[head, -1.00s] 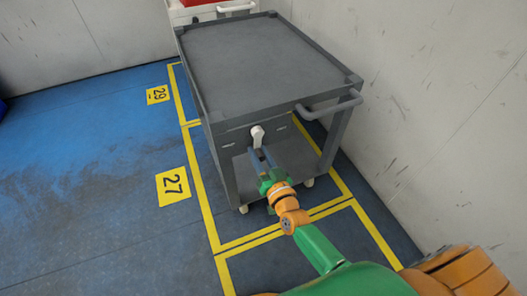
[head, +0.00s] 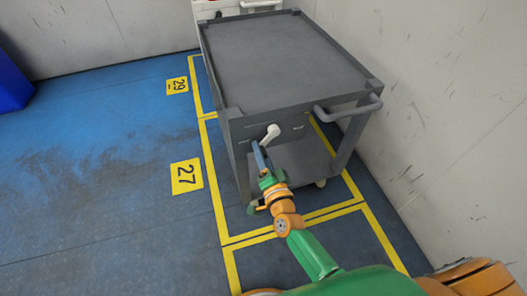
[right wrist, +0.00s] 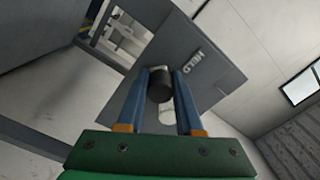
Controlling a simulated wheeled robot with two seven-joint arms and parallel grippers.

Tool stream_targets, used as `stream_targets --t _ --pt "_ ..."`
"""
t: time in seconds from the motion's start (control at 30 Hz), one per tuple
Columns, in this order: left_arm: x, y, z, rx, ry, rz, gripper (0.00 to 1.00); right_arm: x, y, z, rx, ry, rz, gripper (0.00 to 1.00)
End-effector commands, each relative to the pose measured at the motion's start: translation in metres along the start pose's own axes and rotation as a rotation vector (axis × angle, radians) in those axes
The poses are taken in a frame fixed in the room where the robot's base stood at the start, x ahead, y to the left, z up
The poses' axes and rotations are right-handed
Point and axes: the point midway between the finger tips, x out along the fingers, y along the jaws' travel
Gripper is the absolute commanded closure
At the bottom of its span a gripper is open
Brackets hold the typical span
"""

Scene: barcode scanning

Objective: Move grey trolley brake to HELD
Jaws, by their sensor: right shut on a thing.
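The grey trolley (head: 290,60) stands inside yellow floor lines. Its white brake lever (head: 270,133) is on the near end panel and slants down to the left. My right gripper (head: 258,152) is at the lever's lower end. In the right wrist view my right gripper (right wrist: 161,74) has its blue fingers on either side of a dark round knob (right wrist: 160,87), shut on the lever's grip. A white part of the lever shows below the knob. A pale label (right wrist: 192,65) on the panel is too small to read surely. My left gripper is not in view.
A trolley push handle (head: 348,108) sticks out at the right of the near end. A scratched wall (head: 440,110) runs close along the right. A white and red thing stands behind the trolley. Blue floor with yellow 27 and 29 markers is free on the left.

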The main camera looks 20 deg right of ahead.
Motion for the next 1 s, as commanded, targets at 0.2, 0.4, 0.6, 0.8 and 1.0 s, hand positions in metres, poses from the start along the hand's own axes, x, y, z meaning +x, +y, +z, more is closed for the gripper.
stream_targets --t 0.2,0.4,0.6,0.8,1.0 --pt "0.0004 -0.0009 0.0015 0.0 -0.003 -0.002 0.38 -0.0028 0.0015 0.0083 0.034 -0.02 0.01 1.0" --pt "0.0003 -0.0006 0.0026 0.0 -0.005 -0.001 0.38 -0.0028 0.0007 0.0088 0.036 -0.021 0.009 1.0" --pt "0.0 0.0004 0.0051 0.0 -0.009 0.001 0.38 -0.0021 -0.0005 0.0085 0.034 -0.02 0.007 0.57" --pt "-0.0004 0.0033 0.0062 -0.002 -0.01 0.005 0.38 -0.0016 -0.0015 0.0058 0.031 -0.013 0.004 0.38" --pt "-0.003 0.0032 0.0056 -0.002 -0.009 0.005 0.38 -0.0066 -0.0023 0.0029 0.032 -0.009 0.002 0.38"
